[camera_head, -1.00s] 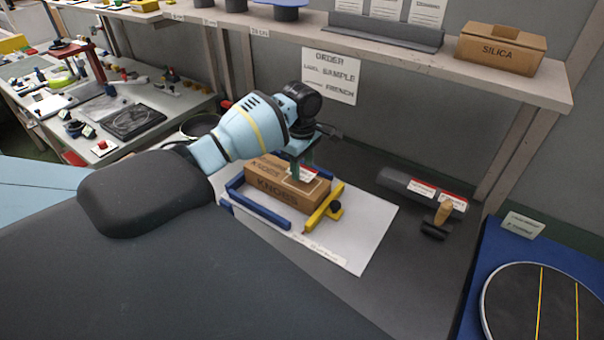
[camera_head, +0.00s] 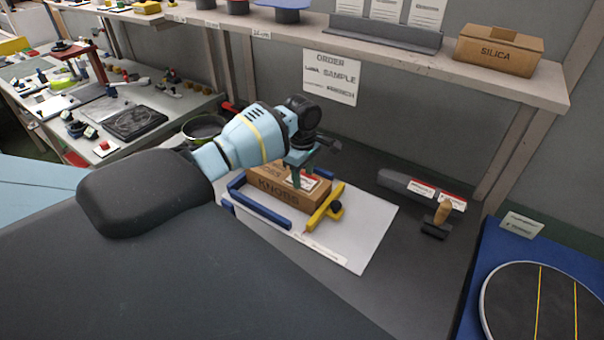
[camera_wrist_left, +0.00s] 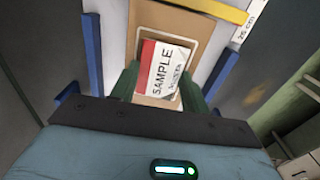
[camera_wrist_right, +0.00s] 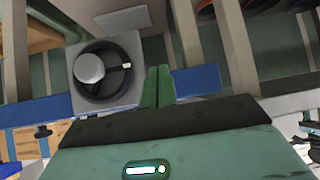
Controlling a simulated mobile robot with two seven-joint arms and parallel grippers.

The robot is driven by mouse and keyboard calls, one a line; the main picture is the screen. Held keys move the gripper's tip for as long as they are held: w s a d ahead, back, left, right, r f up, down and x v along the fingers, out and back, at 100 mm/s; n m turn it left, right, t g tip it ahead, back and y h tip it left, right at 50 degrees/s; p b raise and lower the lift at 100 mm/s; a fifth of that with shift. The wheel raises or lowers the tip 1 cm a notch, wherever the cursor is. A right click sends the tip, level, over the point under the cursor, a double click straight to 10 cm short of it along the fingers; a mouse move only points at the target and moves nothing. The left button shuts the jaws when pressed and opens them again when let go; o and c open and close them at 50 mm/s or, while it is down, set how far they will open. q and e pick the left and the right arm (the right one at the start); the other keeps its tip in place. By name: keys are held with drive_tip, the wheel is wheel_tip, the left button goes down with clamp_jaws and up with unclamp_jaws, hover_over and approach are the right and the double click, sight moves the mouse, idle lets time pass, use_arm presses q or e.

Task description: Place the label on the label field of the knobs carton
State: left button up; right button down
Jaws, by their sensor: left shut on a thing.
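The knobs carton (camera_head: 272,194) is a brown box lying in a blue and yellow frame on a white sheet. It also shows in the left wrist view (camera_wrist_left: 170,17). The label (camera_wrist_left: 163,73) is white with a red strip and reads SAMPLE. My left gripper (camera_wrist_left: 158,90) is shut on the label and holds it over the carton's top, where a paler outlined field shows around it. Whether the label touches the carton I cannot tell. In the head view, the left gripper (camera_head: 297,180) partly hides the carton top. My right gripper (camera_wrist_right: 158,86) is shut and empty.
A blue bracket (camera_head: 262,207) and a yellow stop (camera_head: 325,207) stand beside the carton. A grey label holder (camera_head: 395,181) with red-and-white labels and a wooden-handled tool (camera_head: 438,217) lie to the right. A shelf (camera_head: 400,58) runs above.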

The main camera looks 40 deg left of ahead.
sight(303, 179)
use_arm(q)
drive_tip(key=o, duration=0.5)
drive_tip(key=shift+s+d+f, duration=0.1)
drive_tip(key=shift+s+f, duration=0.1)
drive_tip(key=shift+f, duration=0.35)
drive_tip(key=shift+s+d+f, duration=0.1)
drive_tip(key=shift+s+f, duration=0.05)
drive_tip(key=shift+f, duration=0.35)
drive_tip(key=o, duration=0.4)
drive_tip(key=shift+w+f, duration=0.15)
drive_tip(key=shift+f, duration=0.1)
drive_tip(key=r, duration=1.4)
drive_tip(key=shift+w+a+r, duration=0.15)
drive_tip(key=shift+a+r, duration=0.05)
